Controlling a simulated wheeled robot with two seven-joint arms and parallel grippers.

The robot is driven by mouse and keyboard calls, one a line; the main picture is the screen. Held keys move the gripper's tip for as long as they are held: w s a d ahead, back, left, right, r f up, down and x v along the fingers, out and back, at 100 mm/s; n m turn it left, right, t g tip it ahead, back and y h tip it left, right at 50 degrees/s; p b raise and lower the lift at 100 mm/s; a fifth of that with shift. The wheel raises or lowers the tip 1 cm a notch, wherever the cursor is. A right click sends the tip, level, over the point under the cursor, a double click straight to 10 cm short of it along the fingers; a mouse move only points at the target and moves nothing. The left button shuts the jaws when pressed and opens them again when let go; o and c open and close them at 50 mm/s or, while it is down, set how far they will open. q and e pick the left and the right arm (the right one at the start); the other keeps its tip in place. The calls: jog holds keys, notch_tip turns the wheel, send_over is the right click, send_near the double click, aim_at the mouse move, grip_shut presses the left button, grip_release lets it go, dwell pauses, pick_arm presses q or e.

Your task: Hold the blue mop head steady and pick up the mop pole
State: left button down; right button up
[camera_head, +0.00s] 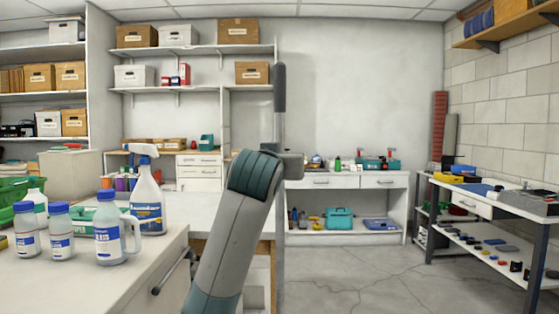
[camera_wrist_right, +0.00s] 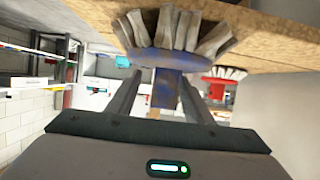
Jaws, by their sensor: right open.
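The mop pole (camera_head: 281,88) stands upright near the middle of the head view, with a thick dark grip at its top. In the right wrist view, the blue mop head (camera_wrist_right: 150,57) with grey-beige strands is at the top. My right gripper (camera_wrist_right: 162,98) is open, with its fingers on either side of the blue socket. Contact cannot be told. The right gripper is out of the head view.
A red mop head (camera_wrist_right: 222,78) is beside the blue one, close to a wooden board (camera_wrist_right: 275,40). Bottles (camera_head: 108,235) and a spray bottle (camera_head: 147,200) stand on the left counter. A workbench (camera_head: 490,205) is at right, with open floor before it.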

jog(key=shift+r+v, duration=0.15)
jog(key=shift+v, duration=1.1)
jog(key=shift+r+v, duration=0.15)
jog(key=shift+v, duration=1.1)
jog(key=shift+w, duration=0.1)
